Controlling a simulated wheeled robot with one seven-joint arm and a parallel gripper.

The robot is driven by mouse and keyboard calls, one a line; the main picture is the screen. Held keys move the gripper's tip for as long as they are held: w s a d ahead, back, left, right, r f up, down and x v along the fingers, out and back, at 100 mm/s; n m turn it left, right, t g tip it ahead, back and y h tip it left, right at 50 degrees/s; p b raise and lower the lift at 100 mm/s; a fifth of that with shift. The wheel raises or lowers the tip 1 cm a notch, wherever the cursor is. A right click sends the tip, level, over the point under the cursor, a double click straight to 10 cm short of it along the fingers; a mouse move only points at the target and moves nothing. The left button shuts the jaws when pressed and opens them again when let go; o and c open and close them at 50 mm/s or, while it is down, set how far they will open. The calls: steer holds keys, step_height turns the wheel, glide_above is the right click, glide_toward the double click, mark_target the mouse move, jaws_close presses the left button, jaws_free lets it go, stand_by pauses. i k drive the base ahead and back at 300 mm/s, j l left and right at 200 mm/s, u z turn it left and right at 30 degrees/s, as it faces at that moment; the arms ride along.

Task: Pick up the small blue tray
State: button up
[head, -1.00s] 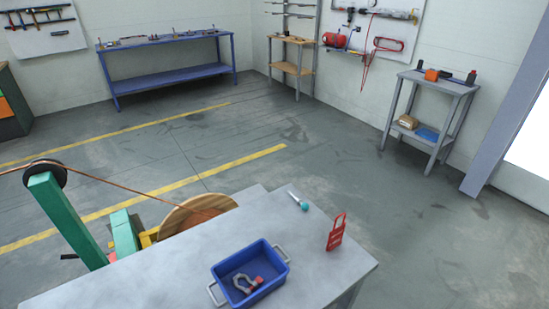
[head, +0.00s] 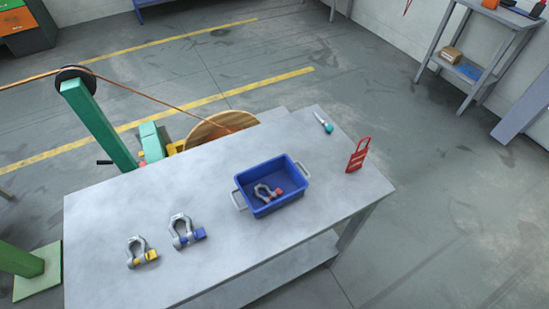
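The small blue tray (head: 272,207) stands on the grey table (head: 120,206), right of its middle, in the head view. It is a rectangular open bin with a grey handle at each short end. My gripper is not in view.
Two grey shackles lie on the table left of the tray, one with a blue pin (head: 184,233) and one with a yellow pin (head: 141,253). A teal-tipped tool (head: 325,123) lies at the back. Floor right of the table is clear.

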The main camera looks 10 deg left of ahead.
mark_target(280, 172)
steer(key=i+j+u, duration=0.35)
steer(key=j+u, duration=0.15)
steer(key=j, duration=0.15)
steer(key=i+j+u, duration=0.5)
steer(key=k+j, duration=0.05)
